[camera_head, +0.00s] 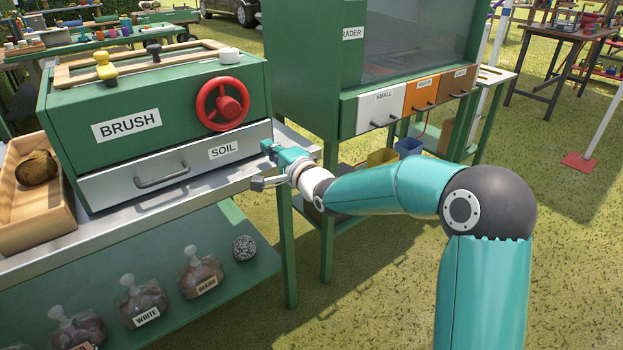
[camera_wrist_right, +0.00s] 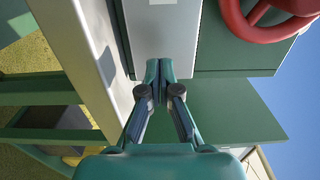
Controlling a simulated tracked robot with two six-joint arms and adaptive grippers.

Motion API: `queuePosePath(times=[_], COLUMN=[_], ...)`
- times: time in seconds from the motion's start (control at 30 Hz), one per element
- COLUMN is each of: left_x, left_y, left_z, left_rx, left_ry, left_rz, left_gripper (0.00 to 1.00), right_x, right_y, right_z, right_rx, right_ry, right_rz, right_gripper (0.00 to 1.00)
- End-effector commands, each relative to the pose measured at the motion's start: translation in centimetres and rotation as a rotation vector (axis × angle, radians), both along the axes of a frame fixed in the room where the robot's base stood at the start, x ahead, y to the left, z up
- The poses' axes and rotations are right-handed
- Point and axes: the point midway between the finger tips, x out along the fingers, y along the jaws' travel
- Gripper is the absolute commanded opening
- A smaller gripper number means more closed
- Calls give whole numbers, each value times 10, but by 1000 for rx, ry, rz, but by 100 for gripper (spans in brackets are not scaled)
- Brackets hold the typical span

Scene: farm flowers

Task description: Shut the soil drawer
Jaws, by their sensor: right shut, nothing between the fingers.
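The soil drawer (camera_head: 205,160) is the light grey front marked SOIL, low in the green BRUSH box (camera_head: 85,110). Its bar handle (camera_head: 162,175) is left of the label. I cannot tell whether a small gap remains behind the front. The grey drawer front also shows in the right wrist view (camera_wrist_right: 162,40). My right gripper (camera_head: 268,149) is at the drawer's right end, right of the SOIL label. In the wrist view its fingertips (camera_wrist_right: 158,68) are together and empty, at the near end of the grey front; contact is unclear. My left gripper is not in view.
A red wheel (camera_head: 222,104) sits on the box above the drawer. A wooden crate (camera_head: 12,235) stands left on the metal bench top (camera_head: 130,225). A green grader cabinet (camera_head: 305,75) with small drawers stands to the right. Bagged goods lie on the lower shelf (camera_head: 110,290).

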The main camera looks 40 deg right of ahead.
Motion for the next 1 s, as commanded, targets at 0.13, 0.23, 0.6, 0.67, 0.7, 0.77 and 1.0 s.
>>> queuePosePath(times=[0.13,0.23,0.6,0.67,0.7,0.77,1.0], left_x=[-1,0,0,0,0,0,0], left_y=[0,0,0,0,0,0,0], left_z=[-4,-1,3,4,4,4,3], left_rx=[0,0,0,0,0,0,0], left_ry=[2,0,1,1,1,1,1], left_rz=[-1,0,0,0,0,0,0], left_gripper=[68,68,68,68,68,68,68], right_x=[-25,-47,-103,-106,-107,-107,-92], right_y=[3,4,5,5,5,6,32], right_z=[1,0,-2,-2,-2,-2,-41], right_rx=[3,3,3,4,4,4,34], right_ry=[3,4,6,6,5,5,74], right_rz=[4,4,4,5,5,5,63], right_gripper=[0,0,0,0,0,0,0])
